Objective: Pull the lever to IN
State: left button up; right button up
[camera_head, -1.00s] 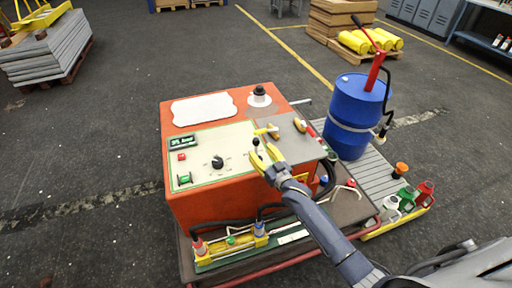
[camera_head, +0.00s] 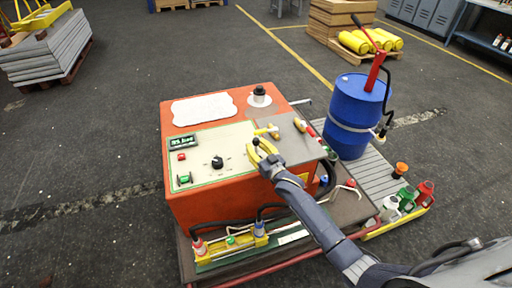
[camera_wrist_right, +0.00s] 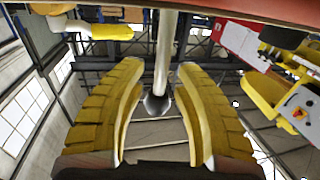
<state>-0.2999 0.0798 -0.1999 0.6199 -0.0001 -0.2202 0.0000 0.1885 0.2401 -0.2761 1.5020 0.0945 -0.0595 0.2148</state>
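In the right wrist view the fingers (camera_wrist_right: 156,95) lie on either side of the rod and knob, with gaps showing on both sides. The gripper's own body and fingers cover the lever's lower part in the head view. Any IN marking is too small to read. My left gripper is not in view.
A black rotary knob (camera_head: 217,162), a green display (camera_head: 183,142) and a grey plate with yellow-handled tools (camera_head: 301,125) are on the machine top. A blue drum (camera_head: 357,105) with a red pump stands to the right. Bottles (camera_head: 407,195) sit at the lower right.

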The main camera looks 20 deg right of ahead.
grip_shut()
